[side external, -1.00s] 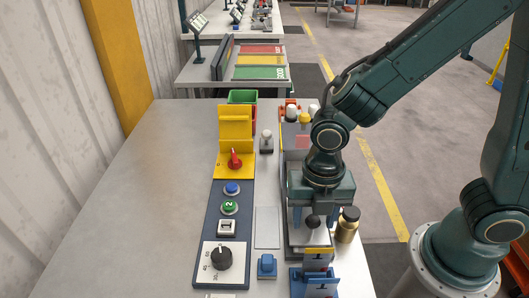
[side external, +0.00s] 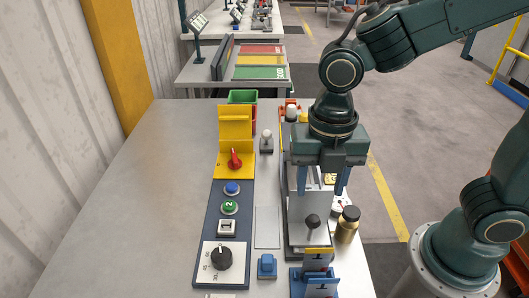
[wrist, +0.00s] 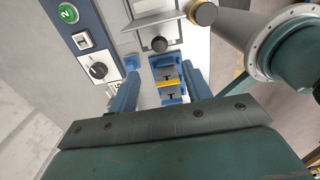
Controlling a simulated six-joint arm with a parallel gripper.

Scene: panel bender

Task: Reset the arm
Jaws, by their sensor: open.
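My gripper (side external: 322,188) is open and empty, pointing down above the grey bender fixture (side external: 298,215) on the table. Its two blue fingers straddle the fixture's upright part in the side view, but they look raised above it. In the wrist view my gripper (wrist: 160,92) shows its fingers wide apart, with nothing between them at their tips. The black-knobbed lever (side external: 312,221) stands in front of the fixture, apart from the fingers. The knob also shows in the wrist view (wrist: 159,44).
A brass bottle (side external: 347,225) stands right of the fixture. Blue holders (side external: 318,278) sit at the front. A control panel (side external: 240,205) with a dial (side external: 221,257), buttons and a red switch (side external: 235,160) lies left. The table's left side (side external: 130,200) is clear.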

